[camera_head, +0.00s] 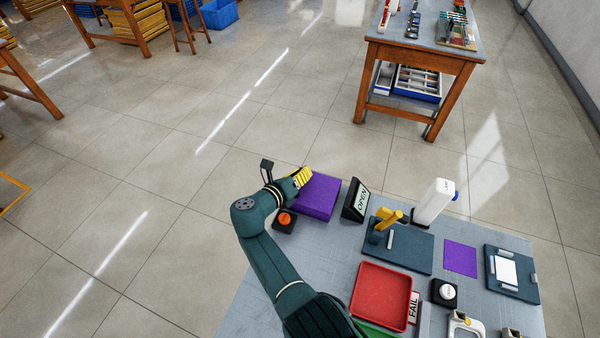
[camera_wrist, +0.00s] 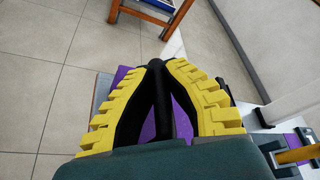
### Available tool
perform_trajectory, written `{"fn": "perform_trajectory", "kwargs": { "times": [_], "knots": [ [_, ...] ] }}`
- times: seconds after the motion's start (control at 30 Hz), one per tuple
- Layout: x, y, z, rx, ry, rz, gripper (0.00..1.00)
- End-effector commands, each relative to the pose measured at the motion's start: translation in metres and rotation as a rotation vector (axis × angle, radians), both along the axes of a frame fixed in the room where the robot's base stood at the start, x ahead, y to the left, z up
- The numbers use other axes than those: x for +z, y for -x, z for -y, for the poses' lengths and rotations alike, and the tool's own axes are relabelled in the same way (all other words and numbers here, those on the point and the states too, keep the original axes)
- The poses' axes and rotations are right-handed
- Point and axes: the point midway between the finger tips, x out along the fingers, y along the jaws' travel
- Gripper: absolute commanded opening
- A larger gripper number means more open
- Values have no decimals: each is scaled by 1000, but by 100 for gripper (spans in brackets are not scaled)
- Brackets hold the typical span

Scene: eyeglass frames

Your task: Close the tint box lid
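A purple box (camera_head: 320,195), which looks like the tint box, sits near the far left edge of the grey table. Its top looks flat and down, but I cannot tell whether the lid is fully seated. My gripper (camera_head: 303,175) is at the left side of the box, close to its upper left corner; contact cannot be told. In the wrist view the yellow-padded fingers of my gripper (camera_wrist: 156,65) converge and their tips meet, with nothing visible gripped. Purple of the box (camera_wrist: 150,128) shows between and behind the fingers, which hide most of it.
An orange button (camera_head: 285,218) is just below my wrist. An OPEN sign (camera_head: 355,200) stands right of the box, with a white bottle (camera_head: 434,203) beyond. A red tray (camera_head: 381,296), dark blue fixtures (camera_head: 405,250) and a purple mat (camera_head: 460,258) occupy the table's right and front.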

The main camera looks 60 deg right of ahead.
Motion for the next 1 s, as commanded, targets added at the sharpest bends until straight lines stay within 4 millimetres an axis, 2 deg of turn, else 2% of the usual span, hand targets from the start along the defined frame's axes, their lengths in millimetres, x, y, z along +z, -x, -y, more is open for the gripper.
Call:
{"fn": "perform_trajectory", "kwargs": {
  "times": [0.03, 0.1, 0.47, 0.63, 0.83, 1.0],
  "knots": [
    [-3, 3, 1, -7, -3, -5, 19],
    [-2, 3, 1, -5, -3, -4, 28],
    [1, 0, -6, -2, 1, 0, 28],
    [9, -2, -35, 2, 0, 2, 28],
    [24, -6, -84, 2, -1, 0, 28],
    [32, -7, -109, -2, -1, -2, 28]
  ]
}}
